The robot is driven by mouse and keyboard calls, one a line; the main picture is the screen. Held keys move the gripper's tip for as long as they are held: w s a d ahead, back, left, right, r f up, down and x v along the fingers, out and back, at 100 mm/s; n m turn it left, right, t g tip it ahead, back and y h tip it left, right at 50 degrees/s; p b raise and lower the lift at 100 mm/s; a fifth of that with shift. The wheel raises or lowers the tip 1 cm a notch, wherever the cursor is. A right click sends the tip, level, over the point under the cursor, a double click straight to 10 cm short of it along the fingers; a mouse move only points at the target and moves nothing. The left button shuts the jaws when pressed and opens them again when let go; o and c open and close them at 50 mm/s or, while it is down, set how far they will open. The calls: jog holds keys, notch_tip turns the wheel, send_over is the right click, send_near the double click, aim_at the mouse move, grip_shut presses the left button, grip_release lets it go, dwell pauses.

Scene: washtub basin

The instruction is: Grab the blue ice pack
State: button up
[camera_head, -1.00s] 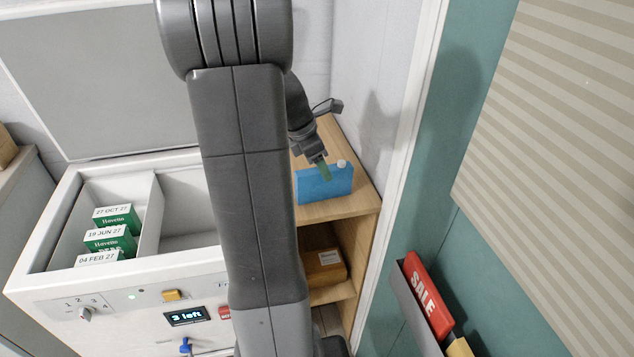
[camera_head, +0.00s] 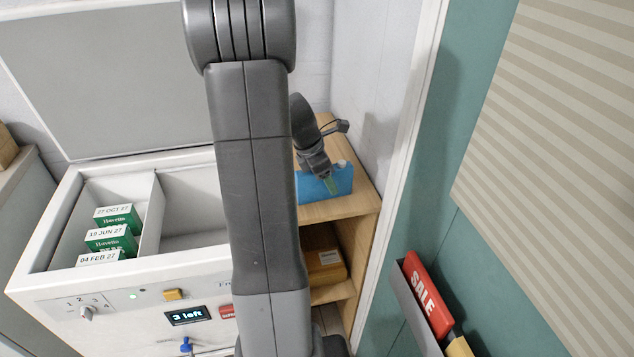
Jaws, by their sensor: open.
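The blue ice pack (camera_head: 312,191) stands on the top of a wooden shelf unit, right of the white basin. A pale cap shows at its upper right corner. The jaws are open. I cannot tell whether the fingers straddle the pack or touch it. My arm hides the left side of the shelf top.
The white basin (camera_head: 40,240) has several green boxes (camera_head: 119,217) in its left compartment. A cardboard box (camera_head: 325,266) lies on the lower shelf. A wall stands close behind and right of the shelf (camera_head: 345,207). A red SALE item (camera_head: 425,295) is at right.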

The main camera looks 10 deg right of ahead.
jog(key=shift+f, duration=0.2)
dwell(0.3)
grip_shut()
jog(key=shift+r, duration=0.1)
